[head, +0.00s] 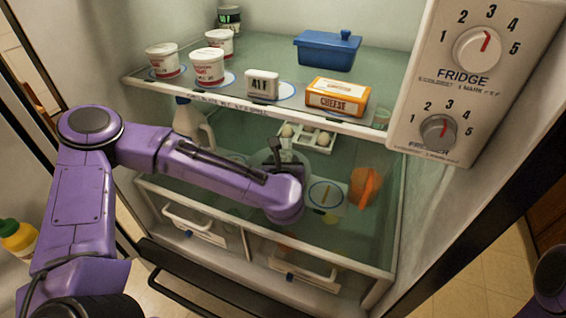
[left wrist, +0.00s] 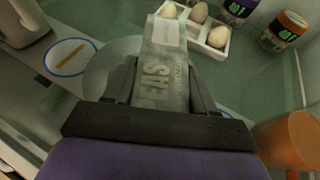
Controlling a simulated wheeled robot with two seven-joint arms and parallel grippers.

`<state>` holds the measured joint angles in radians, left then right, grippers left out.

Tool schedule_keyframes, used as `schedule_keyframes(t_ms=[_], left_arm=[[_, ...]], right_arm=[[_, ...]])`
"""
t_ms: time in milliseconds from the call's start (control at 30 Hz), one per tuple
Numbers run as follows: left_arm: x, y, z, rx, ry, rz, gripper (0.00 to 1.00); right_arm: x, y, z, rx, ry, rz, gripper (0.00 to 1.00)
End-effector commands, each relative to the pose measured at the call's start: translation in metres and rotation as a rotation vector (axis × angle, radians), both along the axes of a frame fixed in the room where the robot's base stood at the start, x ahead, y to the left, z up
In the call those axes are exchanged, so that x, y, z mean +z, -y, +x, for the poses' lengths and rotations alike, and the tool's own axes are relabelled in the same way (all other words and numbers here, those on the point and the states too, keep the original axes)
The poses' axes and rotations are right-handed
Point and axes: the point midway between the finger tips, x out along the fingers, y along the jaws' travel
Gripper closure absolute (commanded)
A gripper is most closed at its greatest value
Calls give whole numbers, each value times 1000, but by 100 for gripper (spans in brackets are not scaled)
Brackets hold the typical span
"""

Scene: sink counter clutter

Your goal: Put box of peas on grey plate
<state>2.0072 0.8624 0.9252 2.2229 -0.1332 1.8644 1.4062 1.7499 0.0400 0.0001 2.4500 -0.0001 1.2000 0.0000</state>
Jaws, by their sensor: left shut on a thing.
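My left gripper (left wrist: 163,84) is shut on the box of peas (left wrist: 165,68), a grey-green box with PEAS printed down its face, held between both fingers. A pale grey round plate (left wrist: 104,69) shows beside and partly behind the box in the left wrist view; the box and gripper hide part of it. I cannot tell whether the box touches it. In the head view the left gripper (head: 275,150) reaches over the fridge's lower shelf, and my wrist covers much of the box and plate. My right gripper is not in view.
An egg tray (left wrist: 205,30) sits beyond the box, with jars (left wrist: 283,30) to its right. An orange item (head: 364,187) stands right of my wrist, and a milk jug (head: 194,124) left. The upper shelf (head: 300,112) holds tubs, a cheese box (head: 338,96) and a blue container (head: 327,52).

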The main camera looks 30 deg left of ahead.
Motion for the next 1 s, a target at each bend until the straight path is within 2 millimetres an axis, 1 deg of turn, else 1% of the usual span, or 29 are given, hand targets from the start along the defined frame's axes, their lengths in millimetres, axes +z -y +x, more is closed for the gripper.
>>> schedule_keyframes(t_ms=[33,67,100,133,400,467,567,600,633,733,900,933,967,1000], left_arm=[[-2,0,0,-1,2,0,93],[-1,0,0,-1,0,0,38],[-1,0,0,-1,0,0,25],[-1,0,0,0,0,0,19],[0,0,0,0,0,0,19],[4,0,0,0,0,0,19],[20,0,0,0,0,0,19],[14,5,-8,-4,4,-1,19],[15,9,-15,-6,6,-2,19],[25,21,-40,-6,7,-1,19],[44,39,-77,-6,5,1,19],[46,41,-83,-5,6,2,19],[43,42,-86,-3,6,-1,19],[46,44,-89,-2,6,-1,19]], right_arm=[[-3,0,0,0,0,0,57],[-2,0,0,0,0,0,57],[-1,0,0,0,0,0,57],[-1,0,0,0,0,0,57],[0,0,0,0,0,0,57],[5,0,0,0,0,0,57],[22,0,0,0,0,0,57],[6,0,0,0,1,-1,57],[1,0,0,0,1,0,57],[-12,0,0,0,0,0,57],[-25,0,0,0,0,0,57],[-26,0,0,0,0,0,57],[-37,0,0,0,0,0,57],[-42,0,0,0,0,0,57]])
